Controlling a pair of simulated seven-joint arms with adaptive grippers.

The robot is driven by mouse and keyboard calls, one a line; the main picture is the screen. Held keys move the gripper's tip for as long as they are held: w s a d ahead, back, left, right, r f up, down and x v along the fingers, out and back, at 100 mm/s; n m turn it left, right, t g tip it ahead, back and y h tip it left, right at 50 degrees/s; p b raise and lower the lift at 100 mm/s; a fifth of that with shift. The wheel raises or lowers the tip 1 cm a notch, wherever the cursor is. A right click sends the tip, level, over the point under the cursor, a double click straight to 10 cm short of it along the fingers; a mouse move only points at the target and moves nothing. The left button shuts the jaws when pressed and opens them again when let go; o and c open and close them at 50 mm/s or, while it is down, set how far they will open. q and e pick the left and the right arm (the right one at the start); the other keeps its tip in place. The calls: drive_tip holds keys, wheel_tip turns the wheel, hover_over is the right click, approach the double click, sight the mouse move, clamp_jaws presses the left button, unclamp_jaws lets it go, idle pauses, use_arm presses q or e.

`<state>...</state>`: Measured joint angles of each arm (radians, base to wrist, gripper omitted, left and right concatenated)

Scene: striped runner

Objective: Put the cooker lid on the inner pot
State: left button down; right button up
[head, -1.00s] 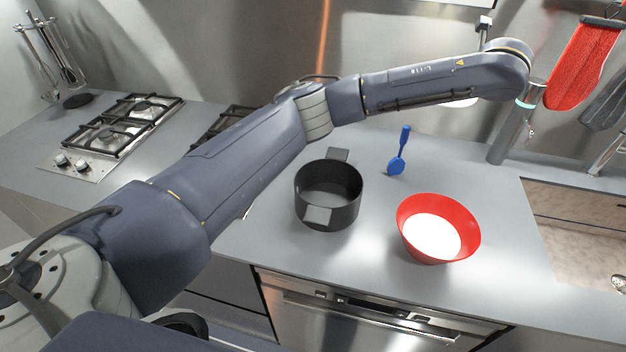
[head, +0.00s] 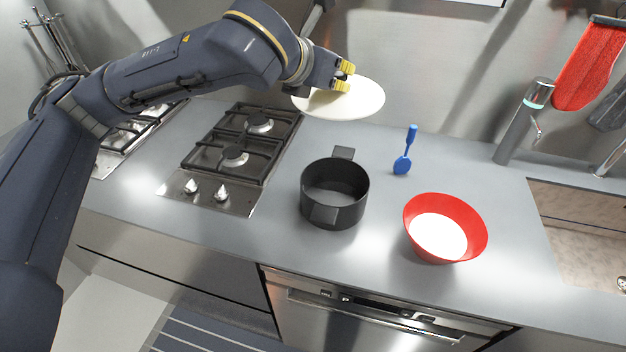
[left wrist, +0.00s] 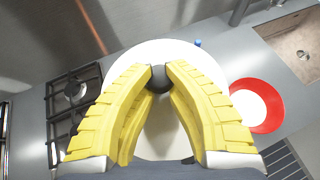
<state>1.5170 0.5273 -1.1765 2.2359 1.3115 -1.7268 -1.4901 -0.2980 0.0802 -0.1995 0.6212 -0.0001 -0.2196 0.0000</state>
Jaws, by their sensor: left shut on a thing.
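The cooker lid (head: 352,103) is a white disc held up above the back of the counter, behind the pot. My left gripper (head: 343,76) is shut on its knob. In the left wrist view the yellow fingers close on the dark round knob (left wrist: 158,78), with the white lid (left wrist: 150,55) spread below them. The inner pot (head: 335,208) is black with two block handles, and stands open and upright on the counter. It does not show in the left wrist view, where the lid and fingers cover the middle. My right gripper is not in view.
A red bowl (head: 470,238) with white contents stands right of the pot. A blue spatula (head: 403,163) stands or lies behind them. Gas hobs (head: 235,157) are at the left, a tap (head: 520,122) and sink (head: 580,225) at the right. Counter around the pot is clear.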

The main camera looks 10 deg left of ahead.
use_arm(q)
drive_tip(key=shift+s+d+f+m, duration=0.15)
drive_tip(key=shift+s+m, duration=0.15)
drive_tip(key=shift+s, duration=0.1)
drive_tip(key=shift+d+f+h, duration=0.15)
drive_tip(key=shift+f+h, duration=0.05)
drive_tip(key=shift+h, duration=0.1)
wheel_tip(320, 180, down, 20)
drive_tip(key=shift+r+g, duration=0.2)
drive_tip(key=shift+g, duration=0.1)
drive_tip(key=shift+f, duration=0.65)
drive_tip(key=c, duration=1.5)
unclamp_jaws()
drive_tip(key=shift+o, duration=0.2)
drive_tip(key=shift+r, duration=0.1)
